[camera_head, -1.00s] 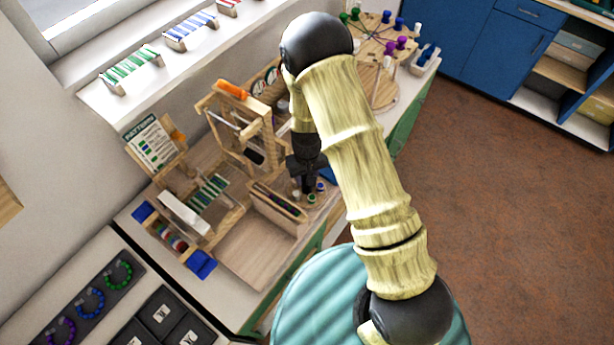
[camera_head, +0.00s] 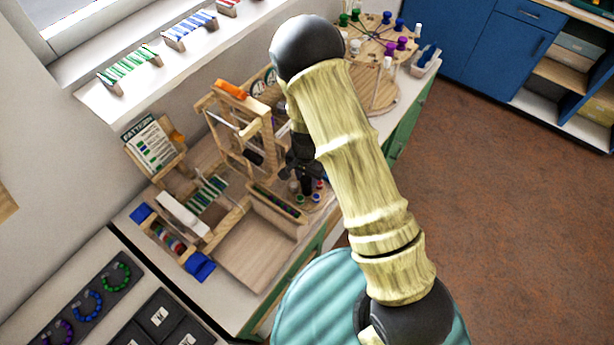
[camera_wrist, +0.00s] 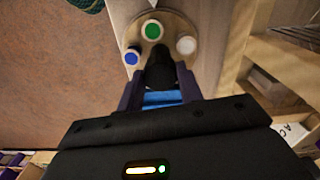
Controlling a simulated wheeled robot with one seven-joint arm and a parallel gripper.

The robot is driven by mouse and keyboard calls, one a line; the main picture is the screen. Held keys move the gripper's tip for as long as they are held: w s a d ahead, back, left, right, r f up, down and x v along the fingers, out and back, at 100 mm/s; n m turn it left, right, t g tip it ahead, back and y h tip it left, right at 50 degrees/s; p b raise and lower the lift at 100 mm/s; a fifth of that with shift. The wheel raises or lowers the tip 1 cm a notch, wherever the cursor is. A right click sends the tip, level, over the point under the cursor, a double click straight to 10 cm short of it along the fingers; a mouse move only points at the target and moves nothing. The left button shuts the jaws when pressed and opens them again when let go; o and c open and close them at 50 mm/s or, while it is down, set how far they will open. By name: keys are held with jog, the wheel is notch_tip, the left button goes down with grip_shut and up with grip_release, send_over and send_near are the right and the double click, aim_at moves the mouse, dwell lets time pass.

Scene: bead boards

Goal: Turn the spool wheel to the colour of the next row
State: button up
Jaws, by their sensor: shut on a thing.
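The spool wheel is a small round wooden disc that carries coloured spools. In the wrist view the wheel (camera_wrist: 178,25) shows a green spool (camera_wrist: 152,30), a blue spool (camera_wrist: 132,57) and a white spool (camera_wrist: 187,45). In the head view the small spools (camera_head: 315,197) show under my gripper (camera_head: 306,188), partly hidden by it. My gripper (camera_wrist: 160,75) points down at the wheel and is shut on a dark piece at its middle. The pattern card (camera_head: 152,148) stands at the left, with coloured rows too small to read surely.
A wooden loom frame (camera_head: 225,120) stands left of my arm. A striped beadwork piece (camera_head: 207,193) lies near an empty wooden tray (camera_head: 250,250). A larger peg wheel (camera_head: 375,90) is at the back. The floor at the right is clear.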

jog(key=shift+m, duration=0.5)
jog(key=o, duration=1)
jog(key=shift+r, duration=0.1)
notch_tip(320, 180, up, 17)
jog(key=b, duration=0.2)
jog(key=shift+r, duration=0.15)
